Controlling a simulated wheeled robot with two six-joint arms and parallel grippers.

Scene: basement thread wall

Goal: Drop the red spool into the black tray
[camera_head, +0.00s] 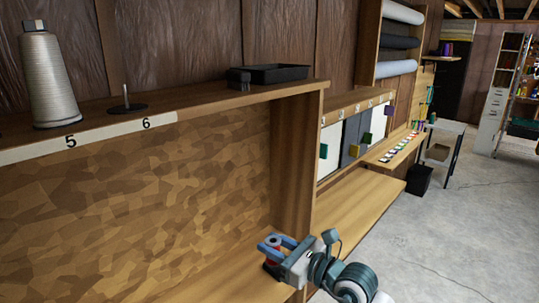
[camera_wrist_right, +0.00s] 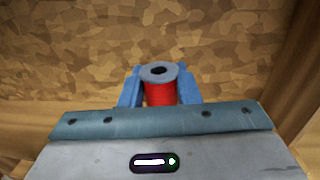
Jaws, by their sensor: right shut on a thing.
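The red spool (camera_wrist_right: 159,92) has a grey top flange with a dark hole. It sits upright between the blue fingers of my right gripper (camera_wrist_right: 160,88), which is shut on it. In the head view the right gripper (camera_head: 278,246) is low in front of the wooden cabinet's lower shelf, with the red spool (camera_head: 272,262) partly hidden by the fingers. I cannot tell whether the spool touches the shelf. The black tray (camera_head: 276,73) stands on the upper shelf, up and away from the gripper. My left gripper is not in view.
A large cream thread cone (camera_head: 48,80) stands on the upper shelf (camera_head: 200,100) at the left, near an empty spindle (camera_head: 126,101). A vertical wooden panel (camera_head: 297,165) rises behind my right gripper. Open floor lies to the right.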

